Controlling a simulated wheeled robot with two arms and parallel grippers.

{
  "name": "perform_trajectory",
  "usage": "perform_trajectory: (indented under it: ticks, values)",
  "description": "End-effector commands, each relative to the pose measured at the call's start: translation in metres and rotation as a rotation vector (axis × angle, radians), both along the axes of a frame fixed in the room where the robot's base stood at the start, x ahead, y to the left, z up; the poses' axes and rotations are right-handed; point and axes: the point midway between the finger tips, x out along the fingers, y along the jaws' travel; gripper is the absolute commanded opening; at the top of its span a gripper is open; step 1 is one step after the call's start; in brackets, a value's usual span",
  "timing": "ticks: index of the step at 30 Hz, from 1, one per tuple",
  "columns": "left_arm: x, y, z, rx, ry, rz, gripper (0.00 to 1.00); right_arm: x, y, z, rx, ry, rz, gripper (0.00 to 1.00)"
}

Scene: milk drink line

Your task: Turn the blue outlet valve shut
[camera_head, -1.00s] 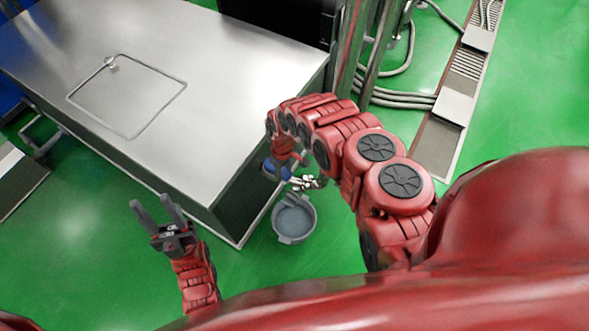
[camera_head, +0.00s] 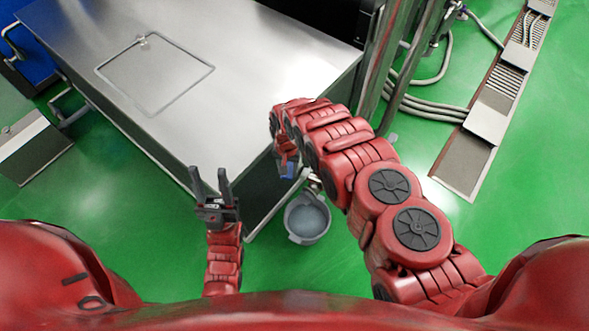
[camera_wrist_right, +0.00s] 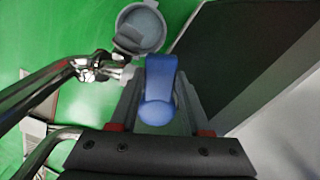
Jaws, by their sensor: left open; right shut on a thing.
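The blue outlet valve handle (camera_wrist_right: 159,88) shows large in the right wrist view, between the two fingers of my right gripper (camera_wrist_right: 160,104), which is shut on it. In the head view, a small part of the blue handle (camera_head: 288,171) shows beside the table's side, below my right wrist. My right arm hides much of the valve and its fingers there. A metal pipe with a fitting (camera_wrist_right: 92,66) lies to the left of the handle in the wrist view. My left gripper (camera_head: 210,178) is open and empty, in front of the table's near edge.
A grey bucket (camera_head: 307,230) stands on the green floor close to the valve; it also shows in the wrist view (camera_wrist_right: 123,12). The steel table (camera_head: 235,85) has a clear top. Metal posts and hoses (camera_head: 430,105) stand at the right.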

Motion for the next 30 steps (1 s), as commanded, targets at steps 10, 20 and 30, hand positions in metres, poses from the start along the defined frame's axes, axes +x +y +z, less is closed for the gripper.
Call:
perform_trajectory:
  ticks: [10, 20, 30]
  values:
    - [0.0, 0.0, -0.017, 0.0, 0.0, 0.0, 0.46, 0.006, 0.017, -0.002, 0.001, -0.003, -0.287, 0.0]
    - [0.0, 0.0, -0.025, 0.0, 0.0, 0.0, 0.46, 0.011, 0.024, 0.0, 0.001, -0.002, -0.446, 0.0]
    - [0.0, 0.0, -0.027, 0.0, 0.0, 0.0, 0.46, 0.012, 0.026, 0.0, 0.001, 0.0, -0.49, 0.0]
